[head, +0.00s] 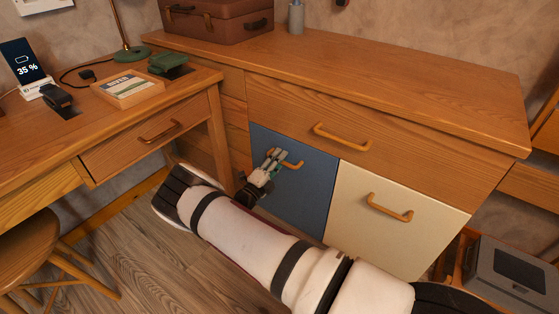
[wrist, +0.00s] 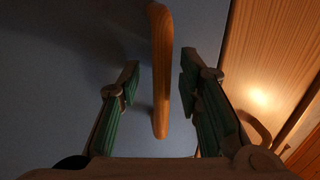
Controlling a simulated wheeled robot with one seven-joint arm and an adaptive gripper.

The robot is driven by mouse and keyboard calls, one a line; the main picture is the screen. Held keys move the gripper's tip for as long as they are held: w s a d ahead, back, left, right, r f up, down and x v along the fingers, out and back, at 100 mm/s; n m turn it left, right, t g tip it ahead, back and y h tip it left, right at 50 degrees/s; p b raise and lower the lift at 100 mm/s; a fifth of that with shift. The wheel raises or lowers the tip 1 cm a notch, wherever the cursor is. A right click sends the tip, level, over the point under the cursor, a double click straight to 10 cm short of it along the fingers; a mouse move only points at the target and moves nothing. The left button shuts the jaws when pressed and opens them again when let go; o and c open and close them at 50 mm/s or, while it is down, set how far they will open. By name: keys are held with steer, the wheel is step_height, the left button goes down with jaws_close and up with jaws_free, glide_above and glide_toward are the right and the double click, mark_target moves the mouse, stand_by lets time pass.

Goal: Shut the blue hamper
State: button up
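The blue hamper front (head: 308,193) is the left of two lower panels in the wooden cabinet. It looks flush, or nearly so, with the cream panel beside it. Its wooden handle (head: 292,164) is near the top. My gripper (head: 275,160) is at this handle, partly covering its left end. In the wrist view the handle (wrist: 161,75) stands upright between the two green-padded fingers of my gripper (wrist: 160,85), with a gap on each side. The gripper is open. The blue panel (wrist: 75,50) fills the left and middle of the wrist view. My arm hides its lower edge.
The cream panel (head: 390,215) has its own handle, right of the blue one. A wide wooden drawer (head: 290,108) lies above both. A desk (head: 60,140) stands left, with a stool (head: 30,255) below. A grey box (head: 510,275) sits at lower right.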

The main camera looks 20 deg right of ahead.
steer(key=v, duration=1.1)
steer(key=shift+s+a, duration=0.2)
steer(key=shift+a, duration=0.05)
